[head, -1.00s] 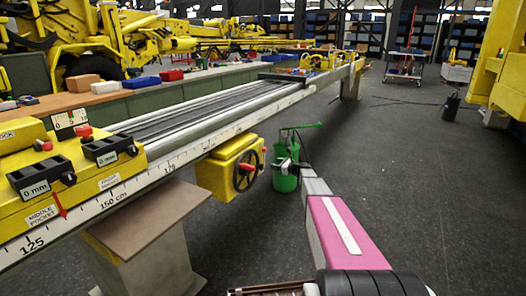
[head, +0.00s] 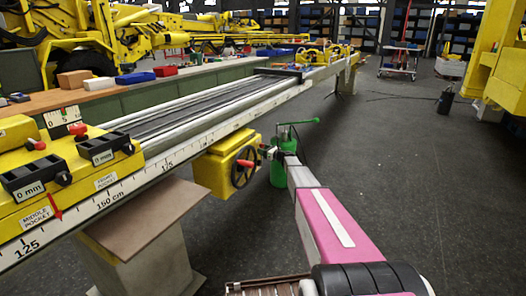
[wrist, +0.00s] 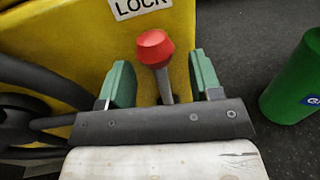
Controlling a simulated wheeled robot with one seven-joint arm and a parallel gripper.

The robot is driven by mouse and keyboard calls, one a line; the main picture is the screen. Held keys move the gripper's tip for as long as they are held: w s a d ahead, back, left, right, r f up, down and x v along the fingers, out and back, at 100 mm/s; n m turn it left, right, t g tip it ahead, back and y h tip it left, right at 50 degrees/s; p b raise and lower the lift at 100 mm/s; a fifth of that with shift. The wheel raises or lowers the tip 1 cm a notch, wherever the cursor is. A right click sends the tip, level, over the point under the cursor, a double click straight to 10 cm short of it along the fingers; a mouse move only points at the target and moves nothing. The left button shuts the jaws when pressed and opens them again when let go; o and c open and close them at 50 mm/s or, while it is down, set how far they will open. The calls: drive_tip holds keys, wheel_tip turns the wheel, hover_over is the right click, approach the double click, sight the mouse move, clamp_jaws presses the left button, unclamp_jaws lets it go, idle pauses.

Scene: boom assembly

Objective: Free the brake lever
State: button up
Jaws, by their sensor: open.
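The brake lever (wrist: 155,50) has a red knob on a grey shaft and stands out from a yellow housing (wrist: 75,40) with a LOCK label (wrist: 140,7). My gripper (wrist: 163,80) is open, with one green finger on each side of the lever in the wrist view. A gap shows on both sides, and I cannot tell how deep the fingers reach along the shaft. In the head view the housing (head: 215,172) hangs under the rail beside a black handwheel (head: 243,170), and my gripper (head: 266,152) is at its right side. The red knob (head: 246,163) is small there.
A green canister (wrist: 295,85) stands on the floor to the right of my gripper; it also shows in the head view (head: 279,174). The long boom rail (head: 200,145) runs above the housing. A pedestal (head: 150,255) supports it at front left. The floor at right is open.

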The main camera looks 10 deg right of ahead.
drive_tip(key=shift+w+a, duration=0.3)
clamp_jaws()
